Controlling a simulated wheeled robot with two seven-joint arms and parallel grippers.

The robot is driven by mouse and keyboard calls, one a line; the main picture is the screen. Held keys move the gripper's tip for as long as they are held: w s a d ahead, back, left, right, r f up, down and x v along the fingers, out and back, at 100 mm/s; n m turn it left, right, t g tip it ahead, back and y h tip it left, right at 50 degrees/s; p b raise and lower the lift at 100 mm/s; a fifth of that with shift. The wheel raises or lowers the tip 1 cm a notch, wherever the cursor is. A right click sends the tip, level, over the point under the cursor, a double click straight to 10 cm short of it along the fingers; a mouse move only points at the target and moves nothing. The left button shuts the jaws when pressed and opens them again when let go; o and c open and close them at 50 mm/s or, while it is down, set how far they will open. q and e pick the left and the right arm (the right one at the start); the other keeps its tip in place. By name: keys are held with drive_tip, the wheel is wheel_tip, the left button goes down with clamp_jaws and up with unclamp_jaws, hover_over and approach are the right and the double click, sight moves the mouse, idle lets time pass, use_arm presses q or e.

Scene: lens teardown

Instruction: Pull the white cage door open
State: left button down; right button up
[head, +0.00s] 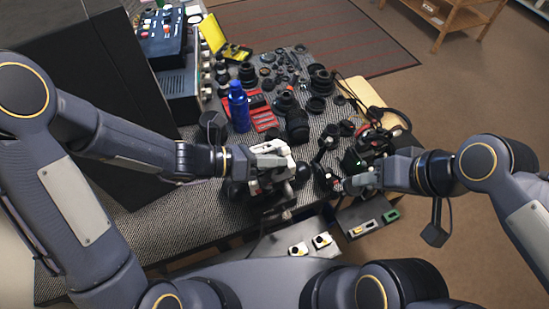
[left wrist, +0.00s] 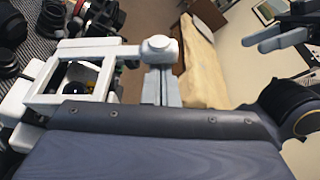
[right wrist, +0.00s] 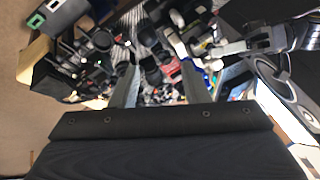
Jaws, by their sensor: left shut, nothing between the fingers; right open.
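The white cage door (left wrist: 75,72) shows at the left of the left wrist view as a pale frame with an opening. An arm runs right from it to a round white knob (left wrist: 158,47). In the head view the white cage (head: 283,150) sits at the table's near edge, partly hidden by my left gripper (head: 280,163). My left gripper, also in its wrist view (left wrist: 161,75), is shut and empty, its fingertips right at the knob; I cannot tell whether they touch. My right gripper (head: 348,184) is open and empty, to the right of the cage, with its fingers apart (right wrist: 160,75).
A blue bottle (head: 238,107), a red tray (head: 263,118) and many dark lens parts crowd the table behind the cage. A control box (head: 160,32) stands at the back left. A grey bin (head: 362,222) lies below the near edge.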

use_arm(q)
drive_tip(key=shift+w, duration=0.1)
use_arm(e)
drive_tip(key=shift+s+f+m+t, duration=0.3)
drive_tip(key=shift+s+f+t, duration=0.3)
drive_tip(key=shift+f, duration=0.1)
use_arm(q)
drive_tip(key=shift+w+a+r+n+g+h, duration=0.25)
drive_tip(key=shift+w+r+n+g+h, duration=0.15)
drive_tip(key=shift+w+r+n, duration=0.35)
drive_tip(key=w+a+r+n+g+h, duration=0.1)
drive_tip(key=w+a+r+n+h, duration=0.2)
drive_tip(key=w+n, duration=0.6)
drive_tip(key=shift+w, duration=0.25)
use_arm(e)
drive_tip(key=shift+w+a, duration=0.1)
drive_tip(key=shift+w, duration=0.25)
use_arm(q)
drive_tip(key=shift+a, duration=0.1)
drive_tip(key=shift+r, duration=0.1)
